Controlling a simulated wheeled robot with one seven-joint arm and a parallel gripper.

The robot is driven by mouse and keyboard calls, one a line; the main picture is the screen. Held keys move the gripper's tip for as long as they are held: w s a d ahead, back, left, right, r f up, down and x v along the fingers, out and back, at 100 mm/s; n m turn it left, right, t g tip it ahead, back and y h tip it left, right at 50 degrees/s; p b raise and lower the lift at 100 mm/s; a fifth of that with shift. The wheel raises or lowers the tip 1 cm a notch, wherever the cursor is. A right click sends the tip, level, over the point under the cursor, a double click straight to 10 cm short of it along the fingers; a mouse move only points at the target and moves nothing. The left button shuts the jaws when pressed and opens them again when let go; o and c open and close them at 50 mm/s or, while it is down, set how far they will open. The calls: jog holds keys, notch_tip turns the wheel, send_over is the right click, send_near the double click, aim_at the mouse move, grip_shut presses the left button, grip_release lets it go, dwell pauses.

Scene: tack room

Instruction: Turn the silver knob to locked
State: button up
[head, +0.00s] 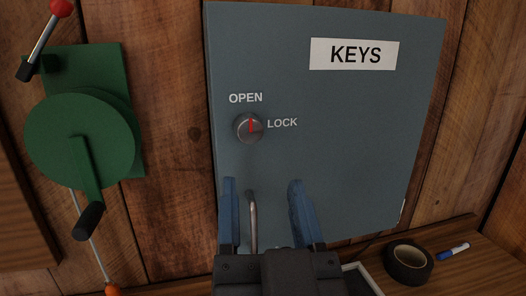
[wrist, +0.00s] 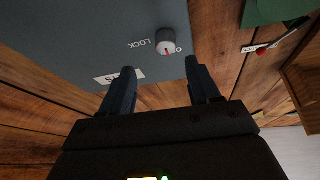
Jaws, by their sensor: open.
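The silver knob (head: 243,132) is a small round dial on the front of a blue-grey key cabinet (head: 340,140). Its red mark points up toward the word OPEN (head: 245,98); the word LOCK (head: 282,123) is to its right. My gripper (head: 262,183) is open and empty, with its two blue fingers below the knob in the head view and not touching it. In the wrist view, where the lettering is upside down, the knob (wrist: 162,36) shows beyond and between the fingertips (wrist: 160,66).
A metal bar handle (head: 253,215) on the cabinet shows between my fingers. A green winch (head: 80,140) with a black-gripped crank is on the wooden wall at left. A black tape roll (head: 397,265) and a blue-and-white marker (head: 453,251) lie on the shelf at lower right.

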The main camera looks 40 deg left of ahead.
aim_at(250, 134)
jog(key=p+x, duration=0.1)
jog(key=x, duration=0.4)
jog(key=p+x, duration=0.1)
jog(key=x, duration=0.1)
jog(key=shift+s+a+r+p, duration=0.25)
jog(key=shift+a+r+p, duration=0.1)
jog(key=shift+r, duration=0.1)
jog(key=shift+w+a+r, duration=0.15)
jog(key=shift+w+a, duration=0.25)
jog(key=shift+w, duration=0.1)
jog(key=shift+c, duration=0.2)
jog(key=c, duration=1)
